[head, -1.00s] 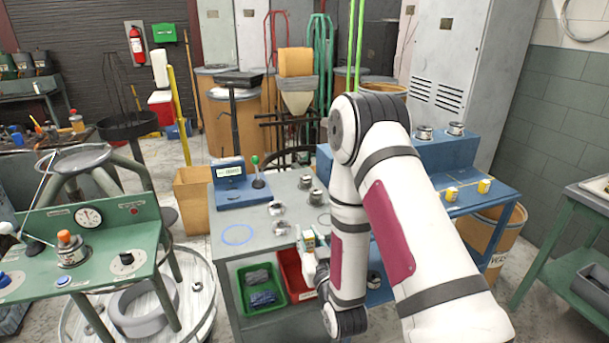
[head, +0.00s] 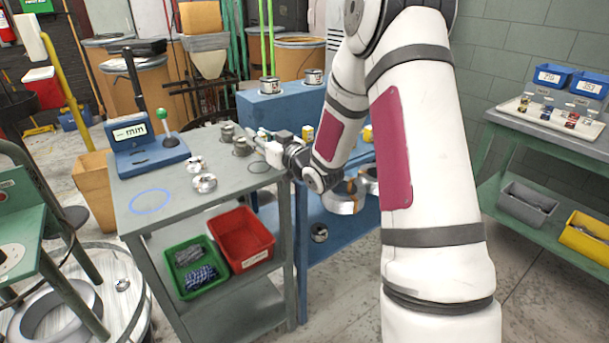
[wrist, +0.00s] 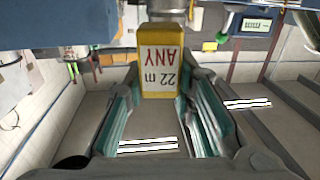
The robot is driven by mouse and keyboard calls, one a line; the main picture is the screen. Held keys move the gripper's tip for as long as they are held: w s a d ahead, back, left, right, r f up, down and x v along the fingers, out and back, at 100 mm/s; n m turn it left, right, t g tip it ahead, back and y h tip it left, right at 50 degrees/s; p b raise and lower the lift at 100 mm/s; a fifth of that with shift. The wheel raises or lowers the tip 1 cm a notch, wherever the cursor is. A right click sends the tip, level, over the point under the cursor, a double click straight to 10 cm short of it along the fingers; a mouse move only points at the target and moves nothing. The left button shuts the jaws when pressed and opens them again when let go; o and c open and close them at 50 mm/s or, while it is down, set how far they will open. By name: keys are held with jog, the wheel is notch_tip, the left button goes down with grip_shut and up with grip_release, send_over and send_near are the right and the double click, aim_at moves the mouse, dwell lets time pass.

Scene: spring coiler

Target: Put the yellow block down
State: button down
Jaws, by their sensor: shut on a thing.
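The yellow block (wrist: 163,72) has a white label reading "22 m ANY", upside down in the wrist view. It sits between the fingertips of my gripper (wrist: 162,85), which is shut on it. In the head view my gripper (head: 266,144) is at the right side of the grey table (head: 140,183), near a drawn circle. The held block is not clear there. Two other small yellow blocks, one near (head: 307,133) and one farther right (head: 368,134), show on the blue bench beyond my arm.
Metal coil cans (head: 205,183) and a blue gauge (head: 150,155) stand on the grey table. A blue ring (head: 151,201) marks its clear front left. Green (head: 197,292) and red (head: 240,262) bins are on its lower shelf. The blue bench (head: 340,235) adjoins on the right.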

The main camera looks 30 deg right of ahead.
jog(key=d+r+h+b, duration=0.1)
jog(key=d+b, duration=0.9)
jog(key=d, duration=0.5)
jog(key=shift+d+r+m+b, duration=0.15)
jog(key=shift+m+b, duration=0.15)
jog(key=shift+b, duration=0.1)
jog(key=shift+s, duration=0.1)
notch_tip(320, 180, down, 10)
jog(key=b, duration=0.3)
jog(key=shift+r+b, duration=0.2)
jog(key=shift+b, duration=0.15)
jog(key=shift+f, duration=0.2)
jog(key=c, duration=1.3)
grip_release()
jog(key=shift+c, duration=0.2)
